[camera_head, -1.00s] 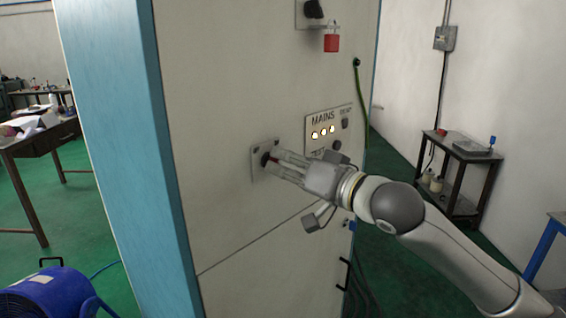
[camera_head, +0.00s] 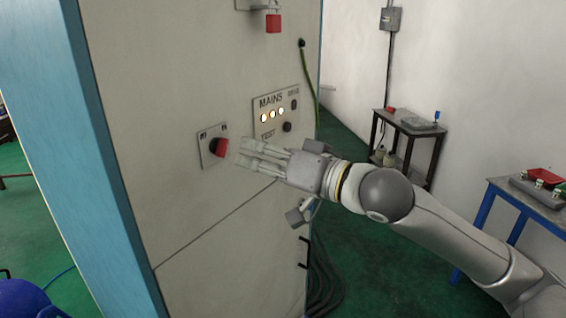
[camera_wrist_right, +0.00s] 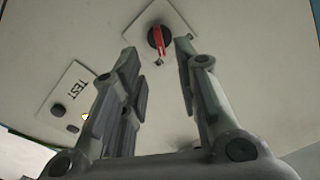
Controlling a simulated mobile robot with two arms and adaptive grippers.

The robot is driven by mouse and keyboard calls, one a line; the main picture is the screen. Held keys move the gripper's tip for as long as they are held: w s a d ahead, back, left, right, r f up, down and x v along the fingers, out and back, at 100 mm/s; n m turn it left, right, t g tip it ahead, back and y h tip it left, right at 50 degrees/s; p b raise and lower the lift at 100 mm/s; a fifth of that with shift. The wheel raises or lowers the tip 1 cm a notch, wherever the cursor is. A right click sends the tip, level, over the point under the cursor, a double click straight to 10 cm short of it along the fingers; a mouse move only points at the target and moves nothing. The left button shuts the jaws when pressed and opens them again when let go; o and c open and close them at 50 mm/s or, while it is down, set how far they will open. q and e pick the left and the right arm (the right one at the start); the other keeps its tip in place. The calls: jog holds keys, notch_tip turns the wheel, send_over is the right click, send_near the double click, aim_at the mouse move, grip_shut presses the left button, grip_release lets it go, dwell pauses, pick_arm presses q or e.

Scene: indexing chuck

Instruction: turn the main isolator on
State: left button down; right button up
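The main isolator is a rotary switch with a red handle (camera_head: 222,147) on a black round base, on a small grey plate (camera_head: 206,159) on the cabinet front. The marks on the plate are too small to read. In the right wrist view the red handle (camera_wrist_right: 158,41) lies ahead of the fingertips, in line with the gap between them. My right gripper (camera_head: 243,153) is open and empty, its fingertips just right of the handle and apart from it. The gripper fingers (camera_wrist_right: 157,50) stand wide in the wrist view. My left gripper is not in view.
A MAINS panel (camera_head: 282,103) with three lit lamps is right of the isolator. A red padlock (camera_head: 273,23) hangs above. A dark trolley (camera_head: 408,133) and a blue-legged table (camera_head: 488,208) stand right; a blue machine (camera_head: 25,300) is at lower left.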

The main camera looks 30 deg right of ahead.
jog(key=shift+v, duration=2.8)
jog(key=shift+d, duration=0.1)
